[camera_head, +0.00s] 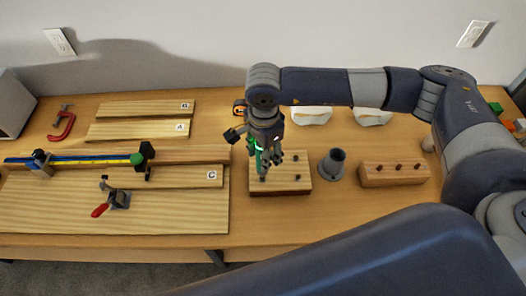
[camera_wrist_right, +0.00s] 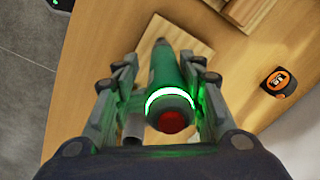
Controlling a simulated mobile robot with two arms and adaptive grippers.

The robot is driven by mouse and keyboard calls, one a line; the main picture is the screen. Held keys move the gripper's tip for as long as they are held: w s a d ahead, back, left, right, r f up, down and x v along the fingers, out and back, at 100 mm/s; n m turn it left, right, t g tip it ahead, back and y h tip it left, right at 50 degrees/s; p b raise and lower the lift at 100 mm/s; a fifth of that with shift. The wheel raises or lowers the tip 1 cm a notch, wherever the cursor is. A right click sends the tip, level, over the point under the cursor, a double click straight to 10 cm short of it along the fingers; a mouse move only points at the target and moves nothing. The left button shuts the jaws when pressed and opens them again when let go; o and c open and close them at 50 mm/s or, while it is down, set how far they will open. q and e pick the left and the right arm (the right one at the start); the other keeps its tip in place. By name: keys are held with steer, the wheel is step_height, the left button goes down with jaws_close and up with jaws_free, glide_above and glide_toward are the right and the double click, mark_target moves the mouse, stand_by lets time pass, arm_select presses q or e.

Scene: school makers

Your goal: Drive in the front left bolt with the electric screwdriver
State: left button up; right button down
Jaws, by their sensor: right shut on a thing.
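My right gripper (camera_head: 261,152) is shut on the green electric screwdriver (camera_head: 258,163), which points down over the left part of a wooden block (camera_head: 285,184). In the right wrist view, the green screwdriver body (camera_wrist_right: 166,70) sits between the fingers of my right gripper (camera_wrist_right: 157,75), with a lit ring and a red end. Two dark bolts show on the block's right side, a back one (camera_head: 295,157) and a front one (camera_head: 298,178). The screwdriver tip is near the block's front left; the bolt there is hard to make out, and contact cannot be told. My left gripper is out of view.
A grey cup-shaped holder (camera_head: 332,165) stands right of the block. Further right is a block with several bolts (camera_head: 394,173). A clamped board assembly (camera_head: 60,212) fills the left. A tape measure (camera_head: 239,107) lies behind the gripper. White trays (camera_head: 311,115) stand at the back.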

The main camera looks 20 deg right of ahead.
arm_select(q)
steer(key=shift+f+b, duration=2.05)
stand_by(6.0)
